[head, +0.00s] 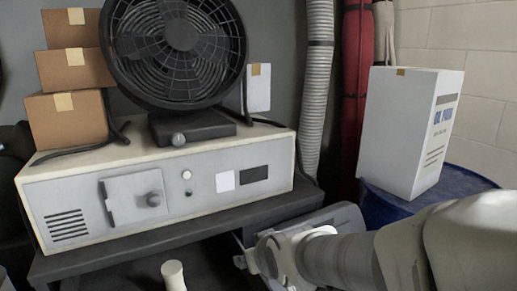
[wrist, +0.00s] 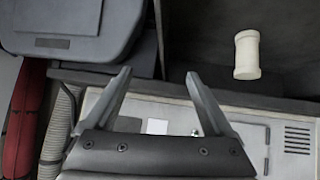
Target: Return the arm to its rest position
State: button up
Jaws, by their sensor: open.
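My arm (head: 350,258) reaches in from the lower right of the head view, in front of the cabinet's right end and the dark shelf. Its wrist end (head: 275,258) is low in the picture, and the fingers cannot be made out there. In the wrist view my gripper (wrist: 157,73) has its two fingers spread wide apart. Nothing is held between them. Beyond the fingers the wrist view shows the dark shelf edge and the pale cabinet front (wrist: 240,125).
A cream cylinder (head: 173,276) stands low in front of the cabinet (head: 75,190); it also shows in the wrist view (wrist: 247,55). A black fan (head: 180,50) and cardboard boxes (head: 68,120) sit on the cabinet. A white box (head: 402,130) stands on a blue drum (head: 385,205) near my arm.

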jog(key=s+d+r+m+g+h+b, duration=0.1)
jog(key=s+d+r+m+g+h, duration=0.1)
jog(key=s+d, duration=0.55)
jog(key=s+d+r+m+g+h, duration=0.1)
jog(key=s+d+m, duration=0.2)
jog(key=s+d, duration=0.5)
notch_tip(320, 180, up, 16)
jog(key=a+p, duration=0.1)
jog(key=p, duration=1.5)
jog(key=shift+s+r+g, duration=0.2)
jog(key=shift+s+g, duration=0.1)
